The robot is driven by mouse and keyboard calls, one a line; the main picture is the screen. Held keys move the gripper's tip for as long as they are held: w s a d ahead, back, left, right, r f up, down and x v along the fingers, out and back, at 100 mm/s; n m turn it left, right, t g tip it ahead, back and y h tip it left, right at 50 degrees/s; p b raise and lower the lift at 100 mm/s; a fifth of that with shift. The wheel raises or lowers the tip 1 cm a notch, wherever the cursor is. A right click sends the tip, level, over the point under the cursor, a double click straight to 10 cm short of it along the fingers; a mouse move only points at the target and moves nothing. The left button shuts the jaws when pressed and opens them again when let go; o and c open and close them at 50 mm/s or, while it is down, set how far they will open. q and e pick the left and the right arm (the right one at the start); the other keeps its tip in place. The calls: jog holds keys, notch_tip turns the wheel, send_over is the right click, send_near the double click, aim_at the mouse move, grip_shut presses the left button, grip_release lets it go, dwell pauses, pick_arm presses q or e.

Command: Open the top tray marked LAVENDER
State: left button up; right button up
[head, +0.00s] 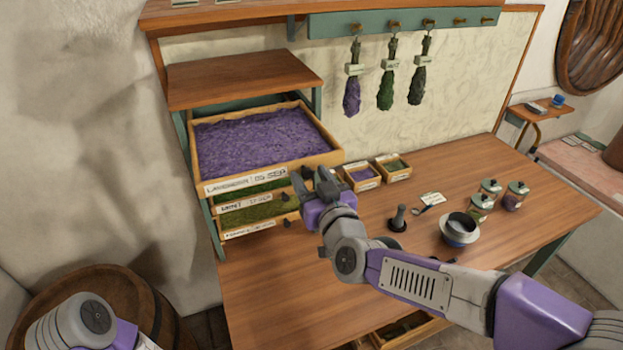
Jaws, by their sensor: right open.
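The top tray marked LAVENDER (273,174) is pulled out of the small wooden rack (243,78) at the back left of the bench. It is full of purple dried flowers, and its front overhangs the trays below. My right gripper (312,181) is open at the tray's front, near its right end. The gripper hides that part of the front, and I cannot tell whether it touches it. Of my left arm, only a link shows at the lower left; its gripper is out of view.
Lower trays (252,216) with green contents sit under it. Two small boxes (361,177) stand right of my gripper. A barrel (135,290) is at lower left. The front-left benchtop is clear.

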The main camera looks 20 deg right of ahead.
jog(key=s, duration=0.7)
jog(key=shift+s+d, duration=0.25)
jog(key=shift+d, duration=0.15)
